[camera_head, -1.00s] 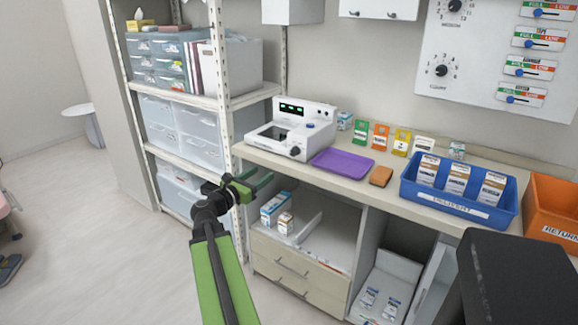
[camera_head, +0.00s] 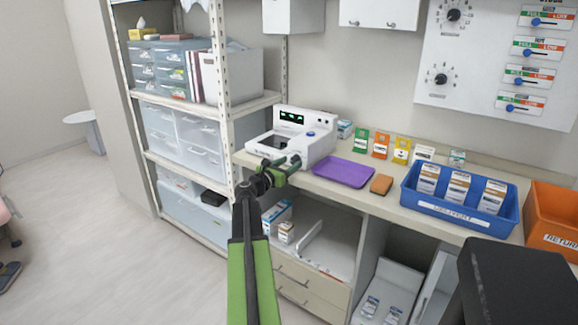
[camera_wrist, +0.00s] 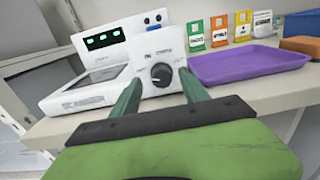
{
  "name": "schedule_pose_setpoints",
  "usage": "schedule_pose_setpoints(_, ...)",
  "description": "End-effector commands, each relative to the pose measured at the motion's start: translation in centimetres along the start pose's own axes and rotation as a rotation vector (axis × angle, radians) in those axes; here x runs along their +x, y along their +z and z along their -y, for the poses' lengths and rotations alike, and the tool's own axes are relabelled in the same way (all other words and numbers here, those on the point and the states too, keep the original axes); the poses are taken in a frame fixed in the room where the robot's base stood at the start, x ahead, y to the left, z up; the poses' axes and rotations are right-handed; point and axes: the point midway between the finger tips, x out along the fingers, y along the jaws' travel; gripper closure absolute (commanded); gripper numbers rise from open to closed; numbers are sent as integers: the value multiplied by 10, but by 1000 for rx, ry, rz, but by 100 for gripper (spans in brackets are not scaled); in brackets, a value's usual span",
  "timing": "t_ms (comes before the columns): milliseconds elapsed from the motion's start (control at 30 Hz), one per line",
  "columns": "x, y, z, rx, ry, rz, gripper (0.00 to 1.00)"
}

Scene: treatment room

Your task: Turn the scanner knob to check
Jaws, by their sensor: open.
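The white scanner (camera_head: 299,140) stands on the counter, with a dark display lit in green. In the wrist view the scanner (camera_wrist: 105,62) shows its front panel with a round black knob (camera_wrist: 161,75) bearing a white pointer mark. The printed labels around the knob are too small to read. My gripper (camera_head: 284,164) is at the scanner's front edge. In the wrist view my gripper (camera_wrist: 160,92) is open, with one green finger on each side of the knob's position. I cannot tell whether the fingers touch the knob. In the head view the knob is hidden behind my gripper.
A purple tray (camera_head: 343,172) lies right of the scanner, with an orange-brown sponge (camera_head: 381,184) beside it. Several coloured packets stand along the wall. A blue delivery bin (camera_head: 459,201) and an orange bin (camera_head: 553,213) stand farther right. A shelf rack (camera_head: 222,95) rises at the left.

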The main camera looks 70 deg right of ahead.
Motion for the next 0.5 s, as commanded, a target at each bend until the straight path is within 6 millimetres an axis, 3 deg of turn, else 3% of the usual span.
schedule_pose_setpoints(300,5,0,1,0,-1,0,47)
schedule_pose_setpoints(500,5,0,1,0,-1,0,72)
